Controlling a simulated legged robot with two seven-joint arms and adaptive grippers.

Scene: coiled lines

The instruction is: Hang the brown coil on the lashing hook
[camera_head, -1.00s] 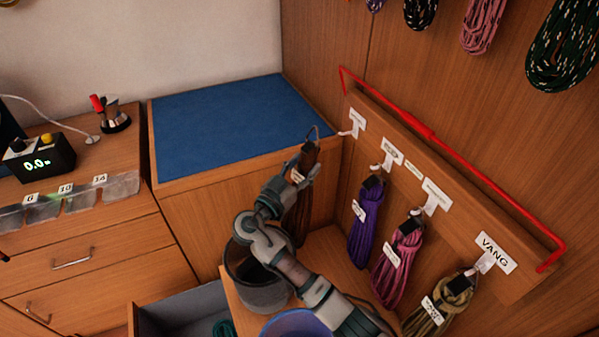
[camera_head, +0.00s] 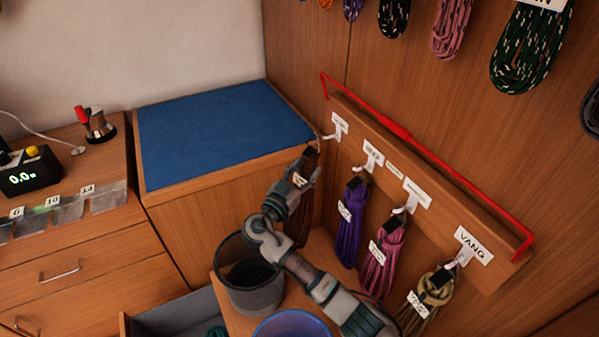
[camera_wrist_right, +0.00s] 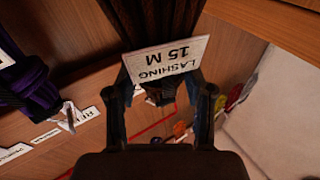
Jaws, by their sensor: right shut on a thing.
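My right gripper (camera_head: 306,166) is shut on the brown coil (camera_head: 297,228) near its top. The coil hangs down below the fingers, partly hidden behind my arm. The lashing hook (camera_head: 328,136) is the leftmost white hook on the wooden hook board (camera_head: 450,215), under a small white label. The gripper and the coil's top are just below and left of this hook; I cannot tell whether they touch. In the right wrist view, a white tag (camera_wrist_right: 166,62) reading "LASHING 15 M" sits upside down between the fingers (camera_wrist_right: 162,100). My left gripper is not in view.
Purple (camera_head: 349,225), pink (camera_head: 382,262) and olive (camera_head: 430,298) coils hang on the other hooks. A red rail (camera_head: 400,132) runs along the board. A blue-topped cabinet (camera_head: 220,130) stands left of the coil. A dark bin (camera_head: 250,288) stands below my arm.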

